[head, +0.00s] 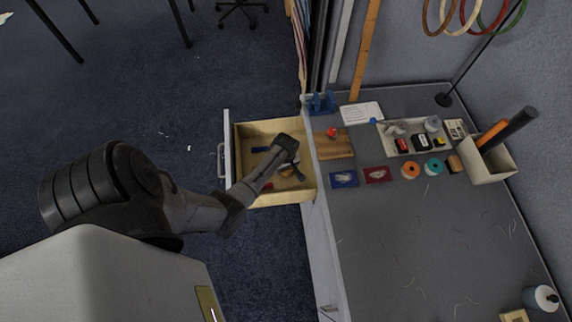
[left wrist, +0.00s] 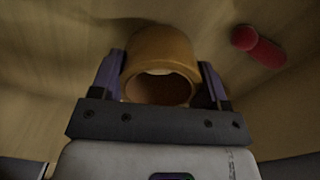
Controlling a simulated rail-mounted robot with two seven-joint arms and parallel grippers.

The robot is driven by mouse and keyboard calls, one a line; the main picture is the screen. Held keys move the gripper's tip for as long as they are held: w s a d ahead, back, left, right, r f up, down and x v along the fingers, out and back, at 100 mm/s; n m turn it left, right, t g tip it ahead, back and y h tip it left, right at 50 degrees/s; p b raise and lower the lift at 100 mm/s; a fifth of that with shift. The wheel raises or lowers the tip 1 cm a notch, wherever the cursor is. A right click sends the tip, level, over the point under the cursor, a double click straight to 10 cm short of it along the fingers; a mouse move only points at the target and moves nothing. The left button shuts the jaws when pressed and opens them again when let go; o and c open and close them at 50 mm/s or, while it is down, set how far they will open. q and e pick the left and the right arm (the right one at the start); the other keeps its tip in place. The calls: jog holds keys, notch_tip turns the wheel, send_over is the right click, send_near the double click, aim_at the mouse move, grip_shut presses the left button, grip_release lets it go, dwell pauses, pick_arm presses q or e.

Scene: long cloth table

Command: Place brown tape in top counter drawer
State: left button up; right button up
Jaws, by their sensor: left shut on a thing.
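The top counter drawer (head: 258,134) is pulled open at the left edge of the counter in the head view. My left gripper (head: 290,162) reaches down into the drawer opening. In the left wrist view, my left gripper (left wrist: 162,85) is shut on the brown tape (left wrist: 162,48), a ring with its hole facing the camera. One finger is on each side of the ring. Pale wood of the drawer is close behind it. I cannot tell whether the tape touches the drawer floor. My right gripper is not in view.
The counter (head: 420,235) holds orange tape (head: 410,169), teal tape (head: 434,167), a tray and a bin (head: 489,165). Its near middle is mostly clear.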

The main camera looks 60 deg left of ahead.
pick_arm(q)
jog(key=shift+f, duration=0.5)
jog(key=shift+f, duration=0.15)
jog(key=shift+f, duration=0.1)
jog(key=o, duration=0.9)
jog(key=shift+o, duration=0.2)
